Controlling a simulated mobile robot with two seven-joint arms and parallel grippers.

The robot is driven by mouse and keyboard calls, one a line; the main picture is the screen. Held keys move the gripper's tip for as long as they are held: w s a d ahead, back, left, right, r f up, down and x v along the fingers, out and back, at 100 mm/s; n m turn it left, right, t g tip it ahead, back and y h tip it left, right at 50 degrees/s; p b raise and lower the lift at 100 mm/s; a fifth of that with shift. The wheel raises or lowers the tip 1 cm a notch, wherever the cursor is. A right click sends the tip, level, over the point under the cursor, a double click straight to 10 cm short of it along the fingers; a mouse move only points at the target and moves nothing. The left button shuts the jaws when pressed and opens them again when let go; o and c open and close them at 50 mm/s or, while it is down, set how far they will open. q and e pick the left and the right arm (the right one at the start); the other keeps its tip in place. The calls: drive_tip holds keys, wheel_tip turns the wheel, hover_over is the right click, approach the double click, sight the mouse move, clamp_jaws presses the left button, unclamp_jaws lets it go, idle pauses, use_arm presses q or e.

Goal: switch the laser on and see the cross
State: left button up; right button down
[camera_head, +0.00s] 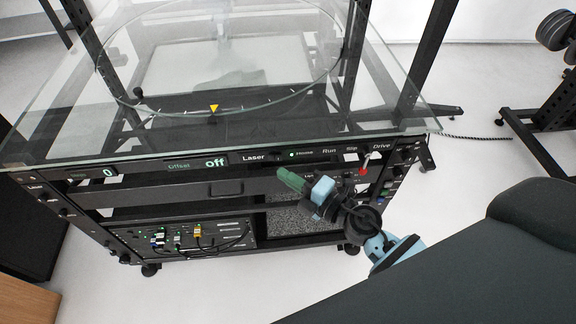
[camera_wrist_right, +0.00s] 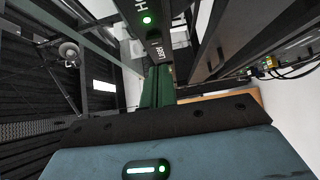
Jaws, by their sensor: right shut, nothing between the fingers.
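The front control panel (camera_head: 225,162) runs below the glass turntable top (camera_head: 150,112). It carries a "Laser" label (camera_head: 253,157), an "Offset" display reading "off" (camera_head: 214,163) and a lit green light (camera_head: 292,154) by "Home". The Laser label also shows in the wrist view (camera_wrist_right: 158,50). My right gripper (camera_head: 281,174) is shut and empty, its green fingers just below and in front of the panel near the Laser and Home labels. In the wrist view its fingers (camera_wrist_right: 158,82) point at the panel; contact cannot be told. The laser switch's position is unclear. No laser cross is visible on the glass. My left gripper is out of view.
A red-based lever (camera_head: 364,166) sits under "Drive", to the right of my gripper. A yellow triangle marker (camera_head: 214,108) is at the ring's front edge. Cables hang from a lower panel (camera_head: 190,238). A weight rack (camera_head: 545,120) stands at the right, with clear floor between.

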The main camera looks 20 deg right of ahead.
sight(277, 160)
drive_tip(key=shift+w+d+f, duration=0.1)
drive_tip(key=shift+w+d, duration=0.1)
drive_tip(key=shift+w, duration=0.4)
drive_tip(key=shift+w+d, duration=0.2)
drive_tip(key=shift+w, duration=0.4)
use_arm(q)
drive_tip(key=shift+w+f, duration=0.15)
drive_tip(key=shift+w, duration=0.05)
use_arm(e)
drive_tip(key=shift+w, duration=0.1)
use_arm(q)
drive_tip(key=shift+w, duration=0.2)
use_arm(e)
drive_tip(key=shift+w+d+f+n+g+y+b, duration=0.1)
drive_tip(key=shift+w+d+n+g+y+b, duration=0.15)
drive_tip(key=shift+w+n+g+y+b, duration=0.2)
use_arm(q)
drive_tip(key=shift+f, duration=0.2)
use_arm(e)
drive_tip(key=shift+s+a, duration=0.1)
drive_tip(key=shift+s, duration=0.1)
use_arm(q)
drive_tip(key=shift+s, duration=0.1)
